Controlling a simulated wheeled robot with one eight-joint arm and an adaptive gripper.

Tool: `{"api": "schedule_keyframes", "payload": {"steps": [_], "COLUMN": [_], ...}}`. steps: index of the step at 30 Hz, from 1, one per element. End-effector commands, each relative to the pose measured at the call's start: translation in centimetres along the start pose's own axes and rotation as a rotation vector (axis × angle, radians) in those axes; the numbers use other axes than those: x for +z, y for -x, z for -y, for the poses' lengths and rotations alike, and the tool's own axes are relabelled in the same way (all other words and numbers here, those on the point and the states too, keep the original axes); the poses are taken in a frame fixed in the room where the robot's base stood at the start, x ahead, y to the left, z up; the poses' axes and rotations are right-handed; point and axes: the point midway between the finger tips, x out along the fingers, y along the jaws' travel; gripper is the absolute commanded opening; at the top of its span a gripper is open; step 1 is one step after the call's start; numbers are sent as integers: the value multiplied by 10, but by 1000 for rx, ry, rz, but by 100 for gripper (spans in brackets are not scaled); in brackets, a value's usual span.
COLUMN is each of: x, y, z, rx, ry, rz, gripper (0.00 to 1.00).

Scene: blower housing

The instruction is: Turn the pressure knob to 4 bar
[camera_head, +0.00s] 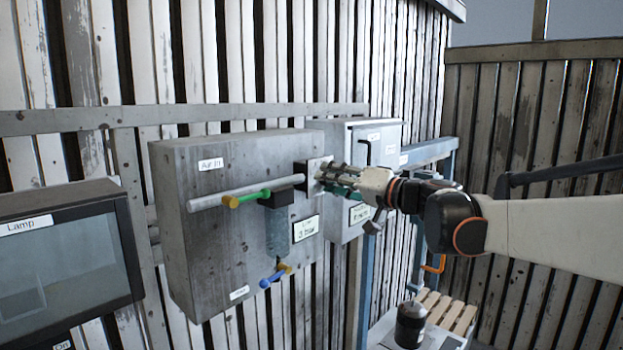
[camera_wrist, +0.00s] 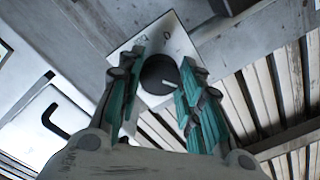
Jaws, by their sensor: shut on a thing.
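The pressure knob (camera_wrist: 158,72) is a dark round knob on a pale square plate (camera_wrist: 150,36) with small marks, one like a 0. The plate also shows in the head view (camera_head: 314,166), at the right of the grey air box. My gripper (camera_wrist: 162,60) is shut on the knob, with one teal finger on each side of it. In the head view my gripper (camera_head: 326,176) is at the plate and hides the knob. The knob's setting cannot be read. A label (camera_head: 306,229) on the box seems to read 3 bar.
The grey box (camera_head: 215,238) carries a pipe with a yellow-green lever (camera_head: 247,198) and a lower blue-yellow lever (camera_head: 274,276). A second grey cabinet (camera_head: 381,140) stands close behind my gripper. A lamp panel (camera_head: 68,262) is at the left.

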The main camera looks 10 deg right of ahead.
Motion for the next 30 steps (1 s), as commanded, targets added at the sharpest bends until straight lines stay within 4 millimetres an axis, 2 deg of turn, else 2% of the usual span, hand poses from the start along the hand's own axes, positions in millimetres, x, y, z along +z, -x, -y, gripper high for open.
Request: {"api": "schedule_keyframes", "payload": {"steps": [14,30], "x": [1,2], "y": [0,1], "z": [-1,0], "rx": [2,2], "ry": [-53,-420], "rz": [0,-1], "gripper": [10,10]}}
